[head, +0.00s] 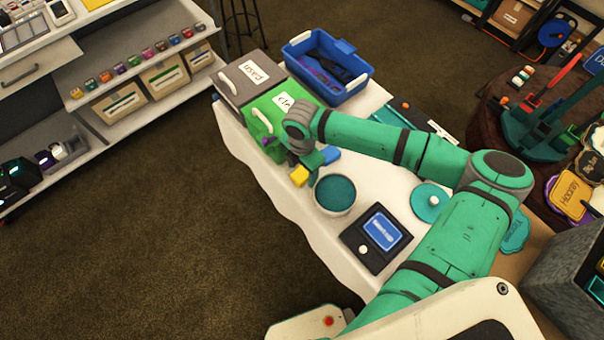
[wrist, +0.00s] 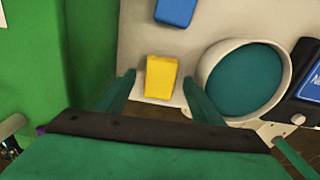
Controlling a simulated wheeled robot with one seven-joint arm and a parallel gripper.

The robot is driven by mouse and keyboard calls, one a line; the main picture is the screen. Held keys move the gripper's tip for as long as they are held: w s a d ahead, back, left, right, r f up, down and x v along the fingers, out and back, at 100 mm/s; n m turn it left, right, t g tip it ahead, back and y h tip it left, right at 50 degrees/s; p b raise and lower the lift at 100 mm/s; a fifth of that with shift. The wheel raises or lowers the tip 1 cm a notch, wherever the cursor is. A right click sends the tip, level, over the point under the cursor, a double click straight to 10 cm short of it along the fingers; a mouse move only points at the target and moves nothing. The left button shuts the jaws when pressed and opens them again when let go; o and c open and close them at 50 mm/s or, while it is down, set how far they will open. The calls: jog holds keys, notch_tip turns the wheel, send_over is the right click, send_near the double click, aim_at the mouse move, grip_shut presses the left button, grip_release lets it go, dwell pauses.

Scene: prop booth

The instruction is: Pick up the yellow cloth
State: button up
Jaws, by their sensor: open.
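The yellow cloth (head: 299,175) is a small folded block on the white table (head: 240,135), beside a round pot. In the wrist view the yellow cloth (wrist: 160,77) lies ahead of and between the two fingers of my gripper (wrist: 158,92). My gripper (head: 303,163) is open and empty, with a finger on each side of the cloth's line. I cannot tell how high the fingertips are above the table. In the head view my gripper partly covers the area around the cloth.
A pale pot with teal inside (wrist: 245,78) stands close on the right. A blue block (wrist: 175,11) lies beyond the cloth. A green box (head: 266,118) and grey box (head: 240,80) stand at the table's far end. A dark device with a blue screen (head: 376,238) is nearer.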

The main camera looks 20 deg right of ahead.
aim_at(302, 173)
jog(key=c, duration=1.1)
jog(key=shift+r, duration=0.45)
notch_tip(302, 173, up, 2)
jog(key=shift+r, duration=0.1)
jog(key=shift+s+a+r, duration=0.35)
jog(key=shift+s+r, duration=1.3)
jog(key=shift+s, duration=0.65)
jog(key=shift+s+a+r, duration=0.3)
jog(key=shift+s+r, duration=1.35)
jog(key=shift+s, duration=0.7)
jog(key=shift+s+a+r, duration=0.35)
jog(key=shift+s+r, duration=1.3)
jog(key=shift+s, duration=0.65)
